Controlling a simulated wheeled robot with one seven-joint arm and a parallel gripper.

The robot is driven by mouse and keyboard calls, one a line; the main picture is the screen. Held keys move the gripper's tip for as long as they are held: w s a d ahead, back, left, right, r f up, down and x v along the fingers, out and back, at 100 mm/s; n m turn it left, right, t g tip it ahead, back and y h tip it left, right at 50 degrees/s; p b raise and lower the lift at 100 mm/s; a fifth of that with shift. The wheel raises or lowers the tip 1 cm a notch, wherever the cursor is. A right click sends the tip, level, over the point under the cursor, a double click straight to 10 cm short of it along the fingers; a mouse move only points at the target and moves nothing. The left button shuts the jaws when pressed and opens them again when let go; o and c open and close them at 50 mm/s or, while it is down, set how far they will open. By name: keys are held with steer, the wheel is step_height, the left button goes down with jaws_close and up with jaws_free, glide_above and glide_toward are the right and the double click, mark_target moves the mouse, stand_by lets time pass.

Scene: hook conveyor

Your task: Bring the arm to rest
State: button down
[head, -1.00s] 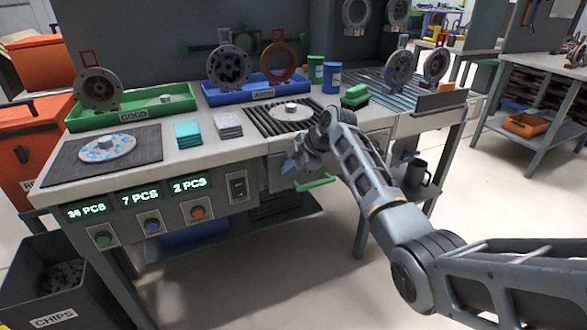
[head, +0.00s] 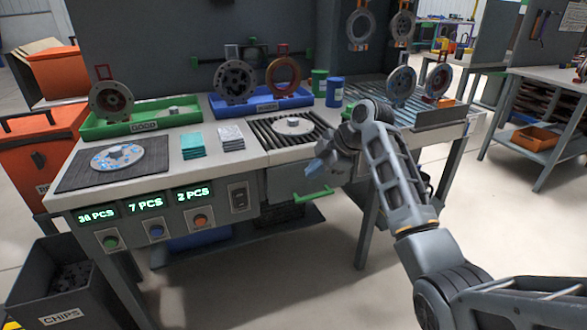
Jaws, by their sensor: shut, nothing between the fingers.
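My gripper (head: 317,165) hangs in the air in front of the workbench's front edge, near the drawer with the green handle (head: 313,194). Its fingers are small and dark in this view; they look shut, and I see nothing held in them. My arm reaches in from the lower right, bends at the elbow, rises to the wrist and tips down toward the gripper. The gripper appears apart from the bench.
The workbench holds a green tray (head: 97,133), a blue tray (head: 222,113), a dark mat (head: 75,178) with a disc on it, and a slatted grate (head: 262,131). A chips bin (head: 93,296) stands at lower left. Bare floor lies in front.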

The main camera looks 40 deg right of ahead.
steer(key=shift+s, duration=0.1)
steer(key=s+a+f+m+t+h+p, duration=0.1)
steer(key=s+a+f+m, duration=0.25)
steer(key=a+f, duration=0.25)
steer(key=s+a+f+m+t+p, duration=0.1)
steer(key=s+a+f+m+p, duration=0.1)
steer(key=s+a+f, duration=0.35)
steer(key=s+a+f+m+t+h+p, duration=0.1)
steer(key=s+a+m, duration=0.1)
steer(key=s+a, duration=0.3)
steer(key=s+a+f+m+t+h+p, duration=0.1)
steer(key=s+a+m, duration=0.15)
steer(key=s, duration=0.55)
steer(key=s+a+r+m+t+p, duration=0.1)
steer(key=s+a+r+t+p, duration=0.1)
steer(key=s+r, duration=0.9)
steer(key=s+a+r+m+t+p, duration=0.2)
steer(key=s+r, duration=1)
steer(key=s, duration=0.3)
steer(key=shift+s+a+r+m, duration=0.15)
steer(key=shift+s+a+m, duration=0.1)
steer(key=shift+a+m, duration=0.05)
